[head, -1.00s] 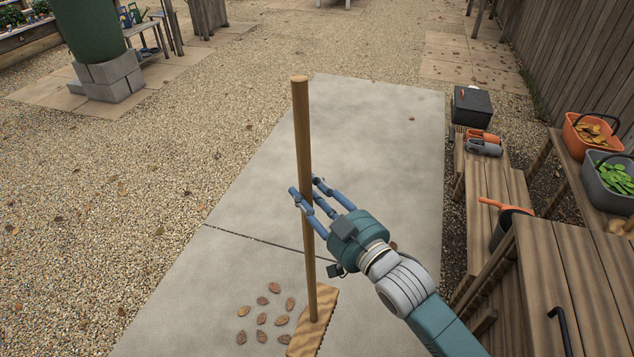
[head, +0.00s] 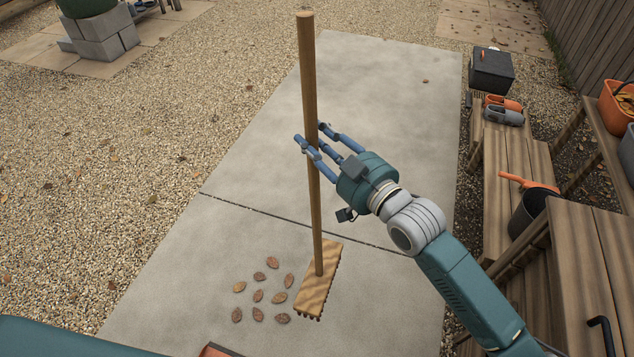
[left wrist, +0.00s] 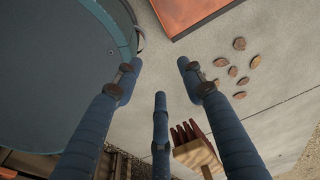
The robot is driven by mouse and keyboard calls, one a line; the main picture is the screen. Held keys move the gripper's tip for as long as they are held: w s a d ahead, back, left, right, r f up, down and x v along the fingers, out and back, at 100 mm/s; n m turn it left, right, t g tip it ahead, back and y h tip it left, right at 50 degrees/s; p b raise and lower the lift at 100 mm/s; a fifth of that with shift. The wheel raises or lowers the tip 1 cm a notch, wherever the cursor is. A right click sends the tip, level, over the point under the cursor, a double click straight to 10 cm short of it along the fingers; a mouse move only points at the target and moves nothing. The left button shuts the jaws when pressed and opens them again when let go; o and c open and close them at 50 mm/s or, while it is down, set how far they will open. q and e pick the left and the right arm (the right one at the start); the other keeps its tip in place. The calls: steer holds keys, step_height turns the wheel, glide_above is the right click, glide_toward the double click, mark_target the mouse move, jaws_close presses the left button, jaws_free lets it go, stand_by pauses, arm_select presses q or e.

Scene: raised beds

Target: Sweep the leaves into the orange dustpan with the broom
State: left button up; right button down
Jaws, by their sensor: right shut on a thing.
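The broom has an upright wooden handle (head: 309,90) and a wooden head (head: 318,282) resting on the concrete, just right of the leaves (head: 258,296). My right gripper (head: 312,144) is shut around the handle about midway up. The orange dustpan (head: 218,351) shows only as a corner at the bottom edge of the head view. In the left wrist view a larger part of the dustpan (left wrist: 190,10) lies near the leaves (left wrist: 240,62), and the broom head (left wrist: 197,154) is lower down. My left gripper (left wrist: 158,78) is open and empty there, its fingers spread.
Wooden steps (head: 508,165) and a dark bucket (head: 530,212) with an orange-handled tool stand along the right. A black box (head: 492,70) is further back. The concrete slab (head: 385,110) behind the broom is clear, with gravel to its left.

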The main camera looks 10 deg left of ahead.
steer(key=b, duration=0.9)
glide_above(319, 192)
steer(key=w, duration=0.1)
steer(key=f, duration=0.7)
steer(key=a+f, duration=0.1)
steer(key=f, duration=0.2)
steer(key=shift+f, duration=0.15)
arm_select(q)
steer(key=w+d+r+b, duration=0.1)
steer(key=w+r, duration=0.1)
steer(key=w, duration=0.6)
steer(key=shift+r+t, duration=0.15)
steer(key=shift+t, duration=0.25)
arm_select(e)
steer(key=shift+f, duration=0.35)
steer(key=shift+f, duration=0.25)
step_height(319, 192, down, 4)
steer(key=shift+f+b, duration=0.1)
steer(key=shift+b, duration=1.1)
steer(key=shift+d+f, duration=0.1)
steer(key=shift+f, duration=0.05)
arm_select(q)
step_height(319, 192, up, 9)
steer(key=w, duration=0.1)
steer(key=shift+w, duration=0.25)
steer(key=shift+f, duration=0.2)
